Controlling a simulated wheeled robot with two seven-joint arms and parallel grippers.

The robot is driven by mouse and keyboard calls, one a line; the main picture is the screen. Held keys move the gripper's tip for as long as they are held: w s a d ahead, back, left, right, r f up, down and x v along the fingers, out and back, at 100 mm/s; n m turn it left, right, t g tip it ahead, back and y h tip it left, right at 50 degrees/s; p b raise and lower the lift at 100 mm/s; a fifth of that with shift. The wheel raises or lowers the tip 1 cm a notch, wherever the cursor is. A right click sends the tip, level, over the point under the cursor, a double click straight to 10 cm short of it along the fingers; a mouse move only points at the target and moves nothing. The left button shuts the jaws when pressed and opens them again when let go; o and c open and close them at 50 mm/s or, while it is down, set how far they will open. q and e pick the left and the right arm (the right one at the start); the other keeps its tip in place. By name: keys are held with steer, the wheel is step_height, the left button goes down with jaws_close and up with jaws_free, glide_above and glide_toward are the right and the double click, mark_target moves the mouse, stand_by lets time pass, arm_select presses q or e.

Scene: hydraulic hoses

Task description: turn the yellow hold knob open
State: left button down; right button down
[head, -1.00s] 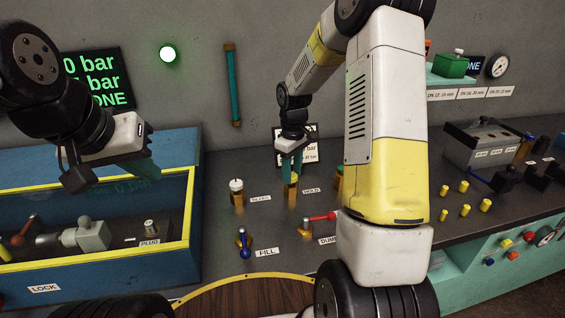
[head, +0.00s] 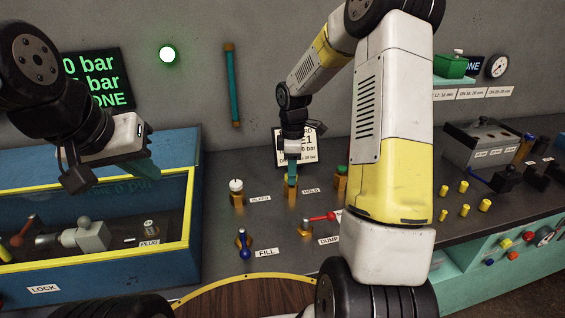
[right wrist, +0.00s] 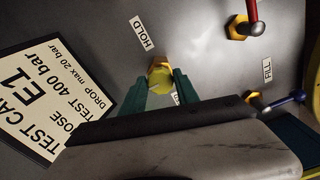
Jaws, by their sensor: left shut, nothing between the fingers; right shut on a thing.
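The yellow hold knob (right wrist: 160,84) sits on its brass hex base in the right wrist view, beside the HOLD label (right wrist: 143,33). My right gripper (right wrist: 160,92) is shut on the knob, with one green finger on each side. In the head view my right gripper (head: 291,174) points down over the hold valve (head: 290,194) and hides most of the knob. My left gripper (head: 142,172) is shut and empty, above the blue test box at the left.
The white-topped bleed knob (head: 236,185), a green-topped knob (head: 341,171), the blue fill lever (head: 244,246) and the red dump lever (head: 320,217) stand close around. A test card (right wrist: 40,95) stands behind. The blue box (head: 195,220) has a yellow rim.

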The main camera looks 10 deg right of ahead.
stand_by(0.4)
steer(key=c, duration=0.9)
jaws_free()
step_height(320, 180, up, 7)
steer(key=shift+r, duration=0.45)
